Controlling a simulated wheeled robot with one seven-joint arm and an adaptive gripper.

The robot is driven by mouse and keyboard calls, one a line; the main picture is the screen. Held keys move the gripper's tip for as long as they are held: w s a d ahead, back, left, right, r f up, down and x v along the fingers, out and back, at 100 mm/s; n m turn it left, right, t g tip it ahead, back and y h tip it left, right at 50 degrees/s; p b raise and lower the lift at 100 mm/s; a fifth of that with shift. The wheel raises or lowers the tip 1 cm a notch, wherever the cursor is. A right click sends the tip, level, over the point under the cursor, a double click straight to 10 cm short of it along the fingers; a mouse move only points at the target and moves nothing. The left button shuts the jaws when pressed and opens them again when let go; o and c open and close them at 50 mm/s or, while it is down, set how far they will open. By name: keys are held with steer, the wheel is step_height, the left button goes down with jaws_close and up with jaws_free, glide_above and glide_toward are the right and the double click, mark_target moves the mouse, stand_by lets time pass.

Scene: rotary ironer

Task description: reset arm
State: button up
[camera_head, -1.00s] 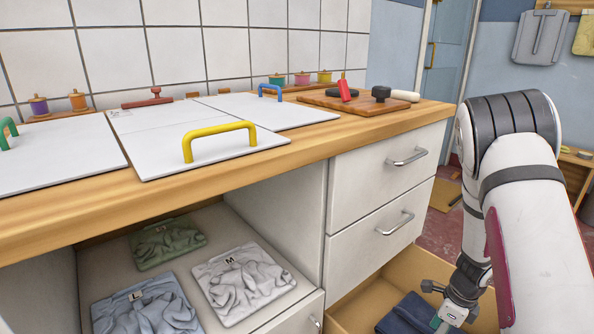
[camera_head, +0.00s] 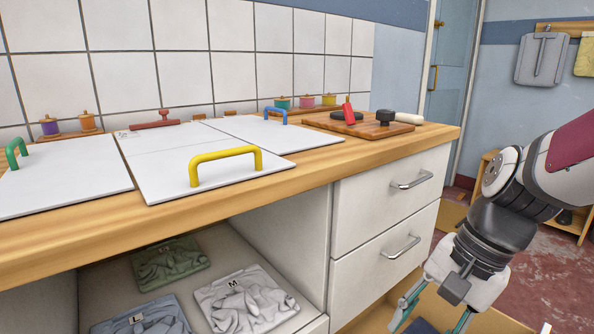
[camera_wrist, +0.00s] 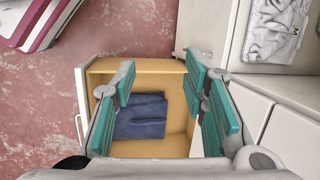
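My gripper (camera_head: 432,312) hangs at the lower right, fingers pointing down, in front of the drawer cabinet. In the wrist view my gripper (camera_wrist: 161,105) has its teal finger pads spread wide apart with nothing between them. Below it is an open wooden drawer (camera_wrist: 182,80) with a folded dark blue cloth (camera_wrist: 140,117) lying in it. The gripper is above the cloth and apart from it. In the head view the drawer is largely hidden by my gripper.
The counter (camera_head: 300,172) holds white boards with a yellow handle (camera_head: 226,166), a green handle (camera_head: 15,153) and a blue handle (camera_head: 276,114). Folded garments marked L (camera_head: 150,318) and M (camera_head: 243,298) and a green garment (camera_head: 170,264) lie on the shelf below.

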steer(key=s+d+r+n+h, duration=0.1)
steer(key=s+r+n+h, duration=0.1)
steer(key=s+n, duration=0.5)
steer(key=s+d+r+n+h, duration=0.1)
steer(key=s+r+n+h, duration=0.1)
steer(key=s, duration=0.9)
step_height(320, 180, up, 39)
steer(key=t+p, duration=0.4)
steer(key=p, duration=3.3)
step_height(320, 180, down, 20)
steer(key=g+b, duration=0.3)
steer(key=b, duration=1.4)
steer(key=shift+r+g+b, duration=0.15)
steer(key=shift+g+b, duration=0.15)
steer(key=shift+b, duration=0.05)
